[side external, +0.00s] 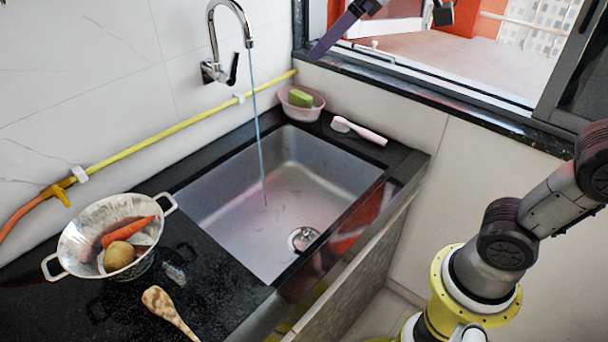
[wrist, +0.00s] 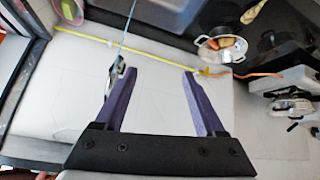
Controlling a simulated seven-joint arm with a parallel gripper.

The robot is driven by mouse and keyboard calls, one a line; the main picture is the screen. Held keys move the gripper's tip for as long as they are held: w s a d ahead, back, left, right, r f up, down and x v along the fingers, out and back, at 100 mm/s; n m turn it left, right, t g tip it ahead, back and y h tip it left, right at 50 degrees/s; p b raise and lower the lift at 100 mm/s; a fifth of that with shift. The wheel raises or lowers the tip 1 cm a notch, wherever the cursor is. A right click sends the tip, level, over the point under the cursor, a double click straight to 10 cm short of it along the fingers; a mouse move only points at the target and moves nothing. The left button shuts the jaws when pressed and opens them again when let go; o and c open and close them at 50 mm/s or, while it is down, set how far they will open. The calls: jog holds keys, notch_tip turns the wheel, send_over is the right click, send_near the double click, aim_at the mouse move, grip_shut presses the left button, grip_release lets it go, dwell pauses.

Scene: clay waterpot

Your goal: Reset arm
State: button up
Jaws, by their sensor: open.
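My gripper (side external: 332,36) is high at the top of the side external view, in front of the window. Only a purple finger and part of its dark mount show there; the rest is cut off by the frame's top. In the wrist view, both purple fingers of my gripper (wrist: 157,72) are spread wide with nothing between them. The tiled wall lies behind them there. The chrome faucet (side external: 214,40) hangs over the sink (side external: 240,190), and a thin blue stream of water falls into it. No clay waterpot can be made out in either view.
A metal colander (side external: 80,225) with a carrot and a potato stands on the black counter left of the sink. A wooden spoon (side external: 168,310) lies in front. A pink bowl (side external: 300,112) with a green sponge and a pink brush (side external: 358,131) sit behind. A yellow hose (side external: 170,136) runs along the wall.

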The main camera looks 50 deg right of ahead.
jog(key=s+d+f+m+g, duration=0.1)
jog(key=s+d+f, duration=0.1)
jog(key=s+f, duration=0.6)
jog(key=s+d+f+m+g+h, duration=0.1)
jog(key=s+d+f+m, duration=0.1)
jog(key=s+f, duration=0.6)
jog(key=shift+s+d+f, duration=0.2)
jog(key=shift+s+d, duration=0.1)
jog(key=shift+s, duration=0.2)
jog(key=shift+c, duration=0.4)
